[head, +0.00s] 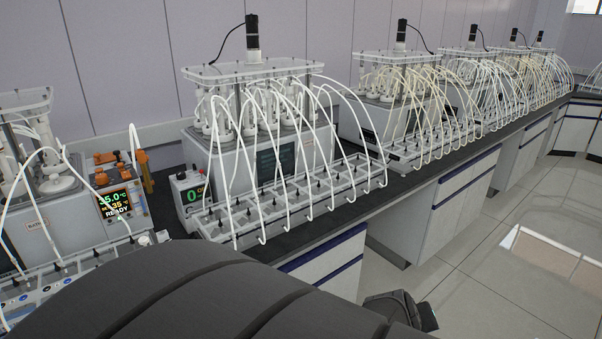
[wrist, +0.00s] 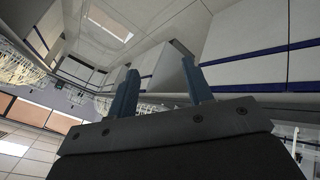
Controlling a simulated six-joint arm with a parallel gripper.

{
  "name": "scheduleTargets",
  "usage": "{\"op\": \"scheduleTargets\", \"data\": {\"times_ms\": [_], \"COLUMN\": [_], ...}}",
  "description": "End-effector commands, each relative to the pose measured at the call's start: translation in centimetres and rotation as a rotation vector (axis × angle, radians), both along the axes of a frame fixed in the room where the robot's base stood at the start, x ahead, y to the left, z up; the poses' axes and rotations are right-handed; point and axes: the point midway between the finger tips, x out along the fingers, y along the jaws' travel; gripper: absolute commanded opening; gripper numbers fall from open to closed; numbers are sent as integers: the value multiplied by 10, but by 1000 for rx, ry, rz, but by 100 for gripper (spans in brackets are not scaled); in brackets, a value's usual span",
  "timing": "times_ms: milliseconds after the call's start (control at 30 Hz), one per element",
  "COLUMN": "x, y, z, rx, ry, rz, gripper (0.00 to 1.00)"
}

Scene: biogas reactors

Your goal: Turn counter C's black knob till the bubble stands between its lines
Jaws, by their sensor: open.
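My gripper (wrist: 160,68) shows in the wrist view with its two blue-grey fingers apart and nothing between them. It is in front of white cabinet fronts with dark blue strips, and the view is tilted. In the head view my dark arm fills the lower front, and the gripper fingers cannot be made out. I cannot tell which unit is counter C. Its black knob and the bubble with its lines cannot be made out in either view. A low counter tray (head: 18,301) at the lower left is partly cut off by the frame and my arm.
A reactor unit (head: 170,142) with a tube-fed tray (head: 222,232) stands mid-bench; more stand to the right. A display (head: 117,205) reads 35.0 °C and READY. Orange fittings (head: 104,178) sit by it. The tiled floor (head: 500,270) at right is clear.

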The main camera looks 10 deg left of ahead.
Motion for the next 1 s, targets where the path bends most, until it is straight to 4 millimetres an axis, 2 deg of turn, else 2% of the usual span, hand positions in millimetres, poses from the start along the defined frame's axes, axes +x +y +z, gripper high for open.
{"op": "scheduleTargets", "data": {"times_ms": [33, 167, 267, 467, 600, 667, 800, 867, 1000], "x": [19, 59, 92, 151, 179, 188, 197, 197, 185], "y": [8, 30, 58, 133, 200, 232, 309, 345, 428], "z": [6, 24, 38, 68, 88, 96, 115, 124, 142], "rx": [7, 39, 71, 147, 204, 229, 286, 311, 364], "ry": [-5, -14, -19, -18, -7, 2, 29, 43, 85], "rz": [21, 38, 51, 85, 113, 125, 158, 172, 211], "gripper": [47, 47, 47, 47, 47, 47, 47, 47, 47]}}
